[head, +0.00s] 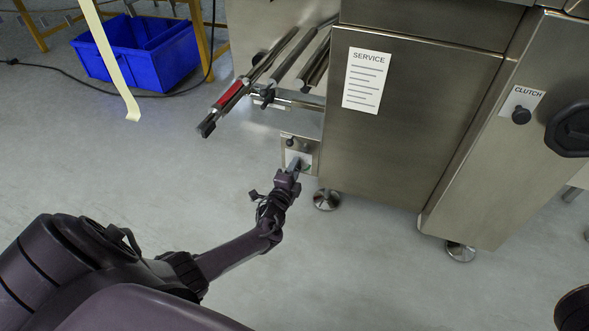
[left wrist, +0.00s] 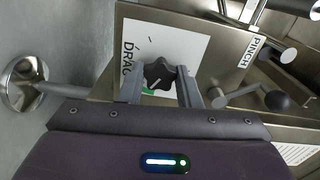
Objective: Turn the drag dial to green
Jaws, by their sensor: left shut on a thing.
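The drag dial (left wrist: 160,74) is a dark lobed knob on a white plate marked DRAG (left wrist: 140,45), in the left wrist view. A green patch (left wrist: 149,91) shows on the plate beside the knob, partly hidden by it and by my gripper. My left gripper (left wrist: 160,85) has its two fingers on either side of the knob and is shut on it. In the head view my left gripper (head: 293,166) reaches the small panel low on the machine and covers most of the dial. Which way the dial points is hard to tell. My right gripper is not in view.
A PINCH label (left wrist: 252,52) and a lever with a black ball (left wrist: 277,100) sit close beside the dial. Rollers (head: 300,55) jut out above the panel. The steel cabinet (head: 400,120) stands to the right. Open floor (head: 130,170) lies left.

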